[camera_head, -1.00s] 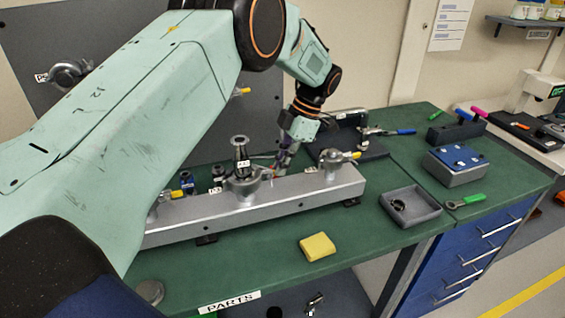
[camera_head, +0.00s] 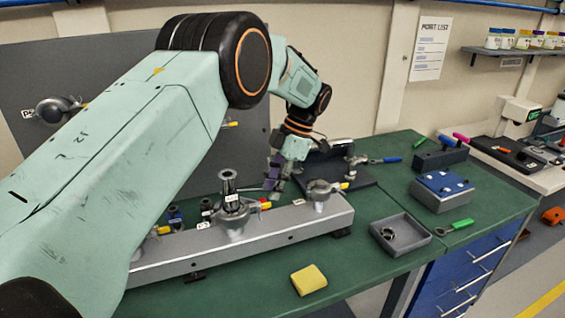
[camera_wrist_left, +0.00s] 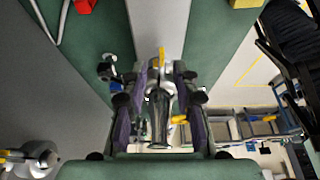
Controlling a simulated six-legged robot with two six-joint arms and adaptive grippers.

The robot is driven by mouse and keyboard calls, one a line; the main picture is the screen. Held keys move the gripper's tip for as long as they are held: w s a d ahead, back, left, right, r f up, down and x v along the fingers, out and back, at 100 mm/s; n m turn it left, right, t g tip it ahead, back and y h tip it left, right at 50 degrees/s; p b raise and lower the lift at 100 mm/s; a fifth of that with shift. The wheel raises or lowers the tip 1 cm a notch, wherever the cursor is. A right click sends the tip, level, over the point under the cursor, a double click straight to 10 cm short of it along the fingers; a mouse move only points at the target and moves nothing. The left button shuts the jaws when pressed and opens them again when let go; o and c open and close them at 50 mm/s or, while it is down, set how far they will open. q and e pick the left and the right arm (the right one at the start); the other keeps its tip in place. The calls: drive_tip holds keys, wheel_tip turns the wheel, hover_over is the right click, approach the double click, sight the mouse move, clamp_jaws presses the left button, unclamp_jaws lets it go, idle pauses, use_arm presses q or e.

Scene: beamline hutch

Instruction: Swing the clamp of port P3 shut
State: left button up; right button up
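A grey port rail (camera_head: 300,222) lies along the green bench. Its middle port (camera_head: 238,222) carries an upright metal fitting (camera_head: 229,188) and a clamp with a yellow-tipped handle (camera_head: 265,205) pointing right. A small label (camera_head: 203,226) beside this port is hard to read; it may be P3. My left gripper (camera_head: 273,184) is low, just behind the rail, beside that handle. In the left wrist view its purple fingers (camera_wrist_left: 160,112) stand apart on both sides of a shiny metal part (camera_wrist_left: 161,125) with a yellow tip (camera_wrist_left: 161,56). Contact cannot be told. My right gripper is out of view.
Another clamped port (camera_head: 318,191) sits at the rail's right end. A yellow block (camera_head: 309,280), a grey tray (camera_head: 401,248), a green-handled tool (camera_head: 454,228) and a blue-topped box (camera_head: 442,200) are on the bench. A dark stand (camera_head: 345,170) is close behind my gripper.

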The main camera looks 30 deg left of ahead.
use_arm(q)
drive_tip(key=v, duration=0.9)
